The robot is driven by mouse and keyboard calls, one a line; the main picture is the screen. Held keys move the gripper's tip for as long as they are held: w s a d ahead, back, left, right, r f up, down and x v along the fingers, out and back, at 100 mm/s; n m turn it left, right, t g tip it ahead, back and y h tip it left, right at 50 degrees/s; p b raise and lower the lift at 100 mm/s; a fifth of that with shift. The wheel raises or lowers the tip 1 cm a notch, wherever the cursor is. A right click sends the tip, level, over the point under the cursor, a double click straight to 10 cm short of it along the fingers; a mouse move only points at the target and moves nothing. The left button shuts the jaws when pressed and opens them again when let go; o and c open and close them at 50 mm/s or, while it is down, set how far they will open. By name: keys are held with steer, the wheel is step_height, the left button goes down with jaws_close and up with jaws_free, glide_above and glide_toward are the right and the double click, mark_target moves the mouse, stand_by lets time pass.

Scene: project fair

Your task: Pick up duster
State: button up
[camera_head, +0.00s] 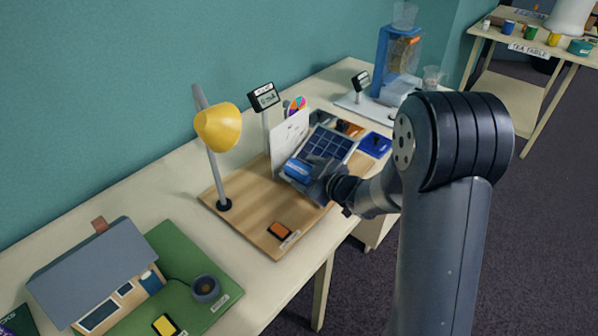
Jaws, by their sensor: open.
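A small blue block (298,168) with a pale band lies at the lower left of a tilted solar panel (328,145) on a wooden board. It may be the duster, but I cannot tell for sure at this size. My gripper (312,182) reaches in from the right, with its open fingers close to the block's lower right side. The fingers are dark and small here, and I cannot tell whether they touch the block. My wrist hides part of the board's right side.
A yellow lamp (218,128) stands on the wooden board (255,215), left of my gripper. A white card (290,142) stands behind the block. A blue tray (375,144) lies to the right. A model house (95,275) is at front left.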

mark_target(297, 168)
steer(key=shift+p+x, duration=0.55)
steer(key=shift+x, duration=2)
steer(key=shift+d+f, duration=0.1)
steer(key=shift+d, duration=0.05)
steer(key=shift+c, duration=0.2)
steer(key=c, duration=1.1)
